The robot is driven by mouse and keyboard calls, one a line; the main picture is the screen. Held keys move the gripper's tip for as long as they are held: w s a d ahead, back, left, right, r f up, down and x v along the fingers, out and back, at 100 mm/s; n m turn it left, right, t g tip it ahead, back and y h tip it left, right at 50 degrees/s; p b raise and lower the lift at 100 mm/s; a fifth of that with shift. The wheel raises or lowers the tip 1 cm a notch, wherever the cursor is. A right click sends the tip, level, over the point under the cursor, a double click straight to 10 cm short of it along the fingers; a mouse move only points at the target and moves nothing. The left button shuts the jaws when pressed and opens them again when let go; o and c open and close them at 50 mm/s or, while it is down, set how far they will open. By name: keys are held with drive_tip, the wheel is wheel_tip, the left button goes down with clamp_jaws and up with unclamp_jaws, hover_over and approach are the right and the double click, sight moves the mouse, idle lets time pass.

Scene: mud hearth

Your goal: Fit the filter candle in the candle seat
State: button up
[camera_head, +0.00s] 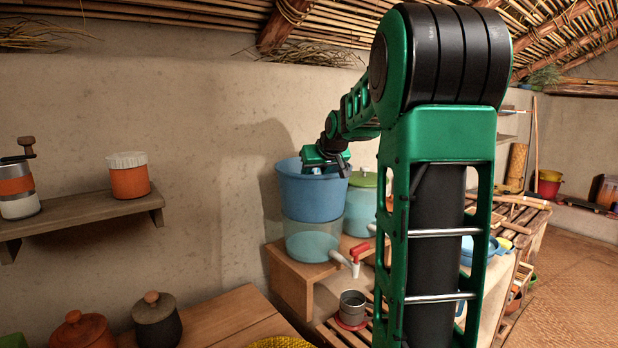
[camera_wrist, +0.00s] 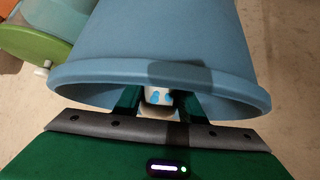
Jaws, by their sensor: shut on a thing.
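My gripper (camera_head: 326,160) is at the rim of the blue upper bucket (camera_head: 308,196) of a water filter. In the wrist view my gripper (camera_wrist: 158,100) reaches over the rim of the bucket (camera_wrist: 160,45), with its fingers down inside. The fingers are shut on a white piece with blue marks, which appears to be the filter candle (camera_wrist: 158,95). Only a small part of it shows between the fingers. The candle seat is hidden, so I cannot tell whether the candle touches it.
The bucket stands on a clear lower vessel (camera_head: 311,240) with a red-handled tap (camera_head: 357,250), on a wooden stand (camera_head: 292,283). A green-lidded container (camera_head: 360,205) is close on the right. A metal cup (camera_head: 352,306) stands below the tap. The wall is close behind.

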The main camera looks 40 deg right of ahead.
drive_tip(key=shift+f, duration=0.75)
drive_tip(key=o, duration=1.3)
drive_tip(key=shift+s+a, duration=0.1)
drive_tip(key=v, duration=1)
drive_tip(key=shift+s+a+r, duration=0.1)
drive_tip(key=shift+r, duration=0.2)
